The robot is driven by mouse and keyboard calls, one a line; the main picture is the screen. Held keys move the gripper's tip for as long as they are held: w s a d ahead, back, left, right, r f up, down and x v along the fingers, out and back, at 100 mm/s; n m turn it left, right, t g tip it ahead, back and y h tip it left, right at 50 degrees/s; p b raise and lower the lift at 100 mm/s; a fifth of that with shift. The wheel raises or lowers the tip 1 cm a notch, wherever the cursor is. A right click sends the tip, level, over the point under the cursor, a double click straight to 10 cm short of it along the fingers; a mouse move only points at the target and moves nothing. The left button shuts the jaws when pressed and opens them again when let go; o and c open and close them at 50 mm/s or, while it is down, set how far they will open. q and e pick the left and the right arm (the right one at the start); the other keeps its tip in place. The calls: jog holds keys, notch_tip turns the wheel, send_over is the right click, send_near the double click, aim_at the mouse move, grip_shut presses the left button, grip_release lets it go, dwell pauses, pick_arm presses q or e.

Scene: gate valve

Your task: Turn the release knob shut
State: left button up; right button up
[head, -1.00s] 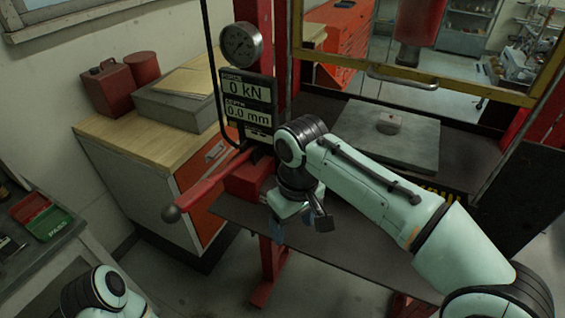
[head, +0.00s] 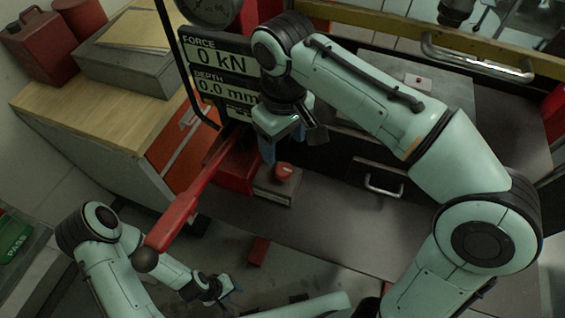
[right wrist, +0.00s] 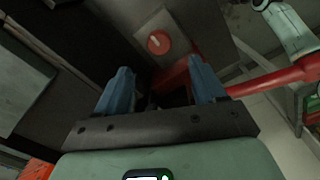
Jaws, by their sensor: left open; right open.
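The release knob (head: 284,171) is a red round knob on a small grey block (head: 275,187) beside the red pump body. It also shows near the top of the right wrist view (right wrist: 159,42), with a pale bar mark across its face. My right gripper (head: 268,152) is open just above and to the left of the knob in the head view. Its blue fingers (right wrist: 162,85) are apart, and the knob lies beyond them, not between them. My left gripper (head: 232,289) hangs low at the bottom of the head view, away from the knob, open and empty.
A long red lever (head: 190,202) with a dark ball end reaches out to the lower left. The display panel (head: 222,70) reads 0 kN and 0.0 mm. A wooden-topped cabinet (head: 88,117) stands at left.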

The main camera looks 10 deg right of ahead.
aim_at(283, 168)
notch_tip(283, 168, down, 8)
jog(key=shift+f+b, duration=0.2)
jog(key=shift+b, duration=0.6)
pick_arm(q)
jog(key=shift+s+f, duration=0.5)
jog(key=shift+f, duration=0.2)
jog(key=shift+s+f, duration=0.5)
jog(key=shift+f, duration=0.2)
pick_arm(e)
jog(key=shift+w+f, duration=0.15)
jog(key=shift+f, duration=0.5)
jog(key=c, duration=1.1)
